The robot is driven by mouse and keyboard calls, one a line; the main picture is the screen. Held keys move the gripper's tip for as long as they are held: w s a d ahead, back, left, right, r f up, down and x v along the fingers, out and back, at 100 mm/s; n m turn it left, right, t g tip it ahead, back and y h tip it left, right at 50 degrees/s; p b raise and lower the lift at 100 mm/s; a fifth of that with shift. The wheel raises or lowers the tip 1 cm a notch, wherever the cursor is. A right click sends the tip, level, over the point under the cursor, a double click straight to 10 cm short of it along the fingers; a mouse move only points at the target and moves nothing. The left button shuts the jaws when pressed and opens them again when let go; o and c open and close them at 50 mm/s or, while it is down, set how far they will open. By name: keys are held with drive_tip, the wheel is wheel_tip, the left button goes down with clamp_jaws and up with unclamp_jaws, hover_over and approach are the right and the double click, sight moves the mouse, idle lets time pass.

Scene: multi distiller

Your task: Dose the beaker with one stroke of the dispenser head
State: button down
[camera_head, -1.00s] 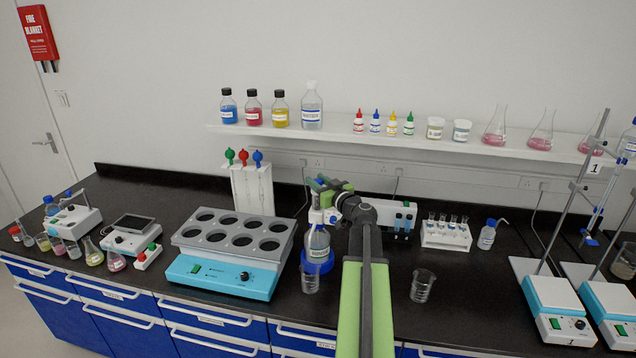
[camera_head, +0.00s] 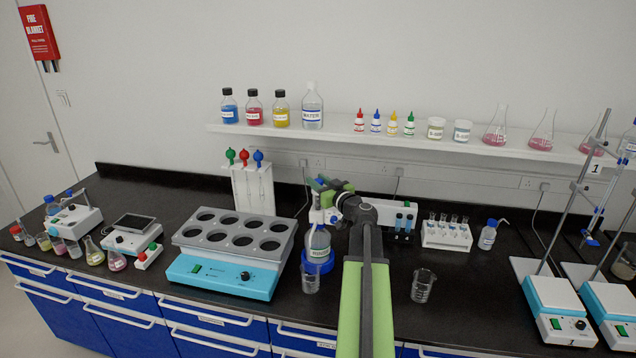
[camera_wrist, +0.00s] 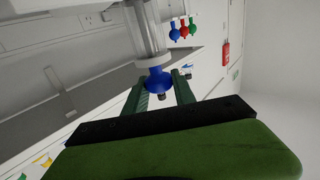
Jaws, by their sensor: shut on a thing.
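The dispenser bottle (camera_head: 318,242) stands upright in a blue ring base, with its pale dispenser head (camera_head: 317,215) on top. A small clear beaker (camera_head: 310,281) stands upright at the front of the bottle; its contents are too small to tell. My gripper (camera_head: 321,188) is at the top of the dispenser head. In the wrist view my gripper's two green fingers (camera_wrist: 161,91) are on either side of the blue knob (camera_wrist: 158,77), shut on it. A white collar and clear cylinder (camera_wrist: 149,36) adjoin the knob.
A teal heating block (camera_head: 225,272) stands left of the bottle. A second beaker (camera_head: 422,286) stands right of my arm, and a tube rack (camera_head: 446,236) behind it. The wall shelf (camera_head: 420,140) with bottles runs above. Bare bench lies around the second beaker.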

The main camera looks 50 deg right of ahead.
sight(318, 181)
wheel_tip(318, 181, up, 6)
drive_tip(key=p, duration=0.5)
drive_tip(key=shift+f+p, duration=0.15)
drive_tip(key=shift+p, duration=0.25)
drive_tip(key=shift+f, duration=0.15)
drive_tip(key=c, duration=1)
unclamp_jaws()
drive_tip(key=shift+s, duration=0.15)
drive_tip(key=shift+a, duration=0.1)
